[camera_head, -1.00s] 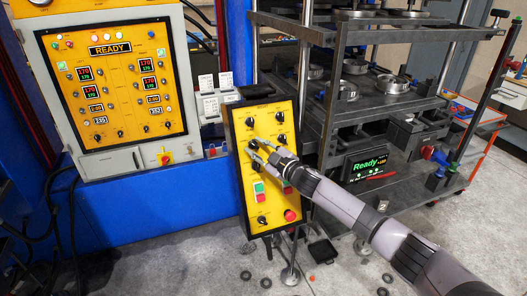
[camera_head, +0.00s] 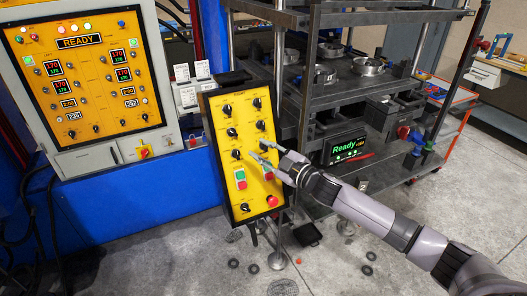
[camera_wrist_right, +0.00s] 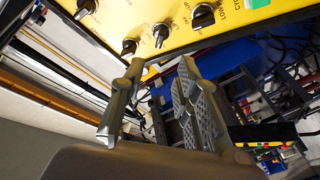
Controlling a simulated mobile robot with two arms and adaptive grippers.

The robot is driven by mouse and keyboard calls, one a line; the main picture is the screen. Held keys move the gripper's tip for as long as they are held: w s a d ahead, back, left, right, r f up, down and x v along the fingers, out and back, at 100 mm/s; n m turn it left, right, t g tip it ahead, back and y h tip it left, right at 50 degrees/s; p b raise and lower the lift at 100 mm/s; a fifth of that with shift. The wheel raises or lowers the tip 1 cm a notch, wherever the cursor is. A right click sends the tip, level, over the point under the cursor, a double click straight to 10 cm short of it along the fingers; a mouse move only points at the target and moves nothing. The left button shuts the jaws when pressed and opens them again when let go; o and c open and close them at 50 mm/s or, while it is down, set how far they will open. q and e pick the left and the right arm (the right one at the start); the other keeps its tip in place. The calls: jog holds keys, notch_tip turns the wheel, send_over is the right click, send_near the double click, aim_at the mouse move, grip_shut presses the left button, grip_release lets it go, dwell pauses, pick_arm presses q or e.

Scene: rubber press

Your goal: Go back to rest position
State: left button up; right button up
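My right gripper (camera_head: 262,157) is in front of the yellow control box (camera_head: 244,110), near its lower middle. In the right wrist view the two fingers of this gripper (camera_wrist_right: 150,95) stand apart with nothing between them. The yellow panel (camera_wrist_right: 160,25) with black knobs lies beyond the fingertips in that view. Whether a fingertip touches the panel is hard to tell, but a gap seems to show. My left gripper is not in view.
The control box carries several black knobs, a green button (camera_head: 240,175) and a red button (camera_head: 273,201). A grey rack (camera_head: 375,90) with metal rings stands behind my right arm. A yellow press panel (camera_head: 85,75) reads READY. Small black rings lie on the floor.

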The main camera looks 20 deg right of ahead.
jog(key=s+d+f+m+g+h+b, duration=0.1)
jog(key=s+d+f+m+h+b, duration=0.15)
jog(key=f, duration=0.95)
jog(key=s+d+f+m+g+h+b, duration=0.1)
jog(key=s+f+g+b, duration=0.15)
jog(key=f, duration=0.95)
jog(key=s+d+f+m+g+h+b, duration=0.1)
jog(key=s+d+f+m+h, duration=0.15)
jog(key=f, duration=0.95)
jog(key=s+a+f+m+g+b, duration=0.1)
jog(key=s+f+g+b, duration=0.1)
jog(key=s+f, duration=0.7)
jog(key=s+f+m+g+b, duration=0.1)
jog(key=s+f+g+b, duration=0.1)
jog(key=s+f, duration=0.75)
jog(key=s+a+f+g+b, duration=0.1)
jog(key=s+a+f+g, duration=0.1)
jog(key=s+f, duration=0.5)
jog(key=s+a+f+m+g+b, duration=0.1)
jog(key=s+f, duration=0.6)
jog(key=s, duration=0.8)
jog(key=s+a+f+m+g+b, duration=0.1)
jog(key=s+a+f+g, duration=0.3)
jog(key=s, duration=0.7)
notch_tip(320, 180, down, 4)
jog(key=shift+a+r+b, duration=0.15)
jog(key=shift+a+b, duration=0.6)
jog(key=shift+a, duration=0.35)
jog(key=shift+w, duration=0.1)
